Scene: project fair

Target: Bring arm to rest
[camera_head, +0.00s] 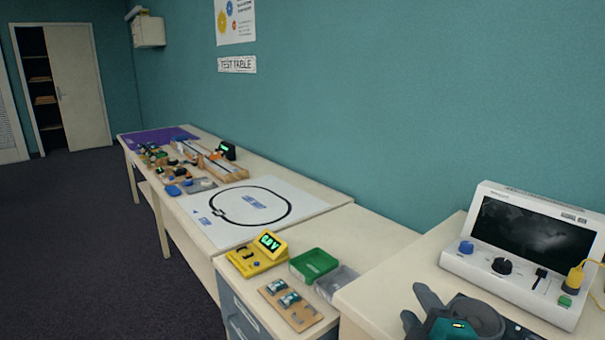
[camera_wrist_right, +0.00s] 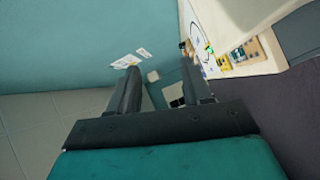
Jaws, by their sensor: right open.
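My right gripper (camera_head: 422,306) shows at the bottom right of the head view, over the near cabinet top and in front of the white console. In the right wrist view its two dark fingers (camera_wrist_right: 160,88) stand apart with nothing between them. Past them that view shows the wall and the tables, tilted on their side. My left gripper is in neither view.
A white console (camera_head: 475,262) with a dark screen, knobs and a yellow plug stands close to the right gripper. Left of it are a green bin (camera_head: 313,263), a yellow meter (camera_head: 255,255) and a wooden board (camera_head: 290,306). A long table (camera_head: 315,196) carries a track mat. Dark floor (camera_head: 75,235) lies clear at left.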

